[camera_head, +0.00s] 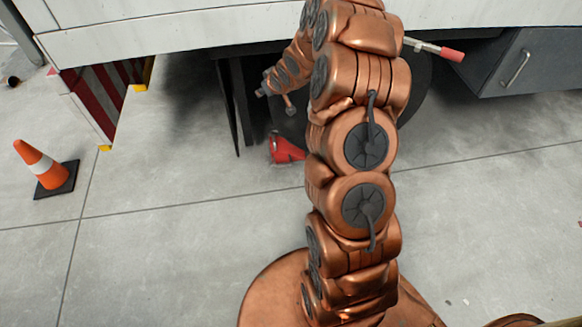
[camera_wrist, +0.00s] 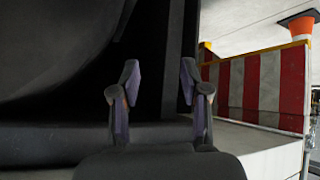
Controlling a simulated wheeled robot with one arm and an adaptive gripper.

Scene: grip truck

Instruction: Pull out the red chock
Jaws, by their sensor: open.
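The red chock (camera_head: 286,150) lies on the concrete floor beside the dark truck wheel (camera_head: 415,85), partly covered by my arm in the head view. My gripper (camera_head: 274,100) is at the end of the arm, in front of the wheel area and above the chock in the picture, apart from it. In the wrist view my gripper (camera_wrist: 160,76) has its two fingers spread with nothing between them, only dark surfaces behind. The chock cannot be made out in the wrist view.
A dark flap (camera_head: 238,105) hangs left of the wheel. A red-white striped panel (camera_head: 100,95) and an orange cone (camera_head: 40,165) are at the left. A grey box with a handle (camera_head: 525,62) hangs at the right. The floor in front is clear.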

